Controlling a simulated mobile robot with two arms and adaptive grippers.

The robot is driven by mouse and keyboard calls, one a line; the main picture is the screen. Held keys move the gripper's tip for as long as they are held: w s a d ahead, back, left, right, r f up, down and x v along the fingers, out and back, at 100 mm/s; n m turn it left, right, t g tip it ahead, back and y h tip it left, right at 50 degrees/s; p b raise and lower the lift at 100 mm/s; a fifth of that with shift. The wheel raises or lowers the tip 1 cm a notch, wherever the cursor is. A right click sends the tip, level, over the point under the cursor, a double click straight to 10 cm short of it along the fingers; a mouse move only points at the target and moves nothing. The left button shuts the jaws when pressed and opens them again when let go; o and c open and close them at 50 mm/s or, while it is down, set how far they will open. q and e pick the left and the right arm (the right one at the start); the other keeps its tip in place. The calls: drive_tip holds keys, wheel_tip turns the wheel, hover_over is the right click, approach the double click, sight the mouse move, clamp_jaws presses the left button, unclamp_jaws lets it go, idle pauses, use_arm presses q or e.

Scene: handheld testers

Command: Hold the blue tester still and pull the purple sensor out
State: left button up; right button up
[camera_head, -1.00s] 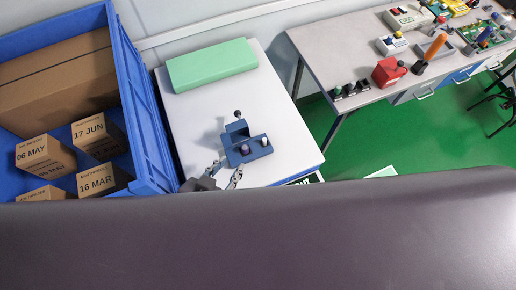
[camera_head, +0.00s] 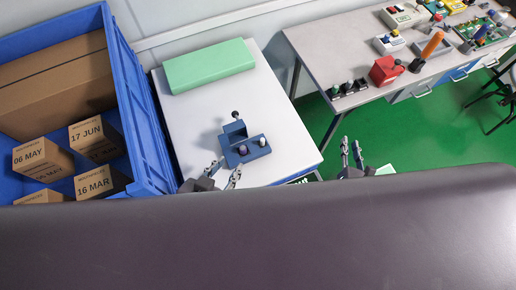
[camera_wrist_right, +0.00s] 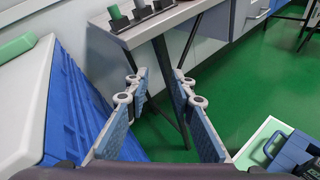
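The blue tester (camera_head: 233,137) stands on the white table top, near its front right part. A small purple knob, likely the purple sensor (camera_head: 242,150), sits on it beside a pale knob (camera_head: 262,142), and a dark-tipped post rises at its back. My left gripper (camera_head: 228,169) is open and empty just in front of the tester, its fingers apart and pointing toward it. My right gripper (camera_head: 351,146) is to the right of the white table, over the green floor. The right wrist view shows it open and empty (camera_wrist_right: 158,82), with the tester not seen there.
A green block (camera_head: 210,66) lies at the back of the white table (camera_head: 190,125). A blue crate (camera_head: 150,120) with cardboard boxes stands close on the left. A grey workbench (camera_head: 335,50) with several devices is at the back right, with green floor between.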

sight(249, 140)
drive_tip(key=a+r+n+y, duration=0.1)
drive_tip(key=a+r+n, duration=0.1)
drive_tip(key=a, duration=0.5)
drive_tip(key=a+r+n+y, duration=0.2)
drive_tip(key=a+r+n, duration=0.1)
drive_tip(key=a, duration=0.4)
drive_tip(key=s+a+r+n+y, duration=0.1)
drive_tip(key=a+r+n+y, duration=0.1)
drive_tip(key=a, duration=0.5)
drive_tip(key=shift+r+n+t, duration=0.4)
drive_tip(key=shift+r, duration=0.45)
drive_tip(key=s+a+r+y, duration=0.1)
drive_tip(key=a, duration=0.2)
drive_tip(key=s+a+r+n+g+y, duration=0.1)
drive_tip(key=a+r, duration=0.1)
drive_tip(key=a, duration=0.2)
drive_tip(key=s+a+r+n+y, duration=0.1)
drive_tip(key=a, duration=0.2)
drive_tip(key=shift+s+a+r, duration=0.15)
drive_tip(key=shift+a+r, duration=0.2)
drive_tip(key=shift+w+a, duration=0.2)
drive_tip(key=shift+w, duration=0.05)
drive_tip(key=x, duration=0.7)
drive_tip(key=shift+f, duration=0.15)
clamp_jaws()
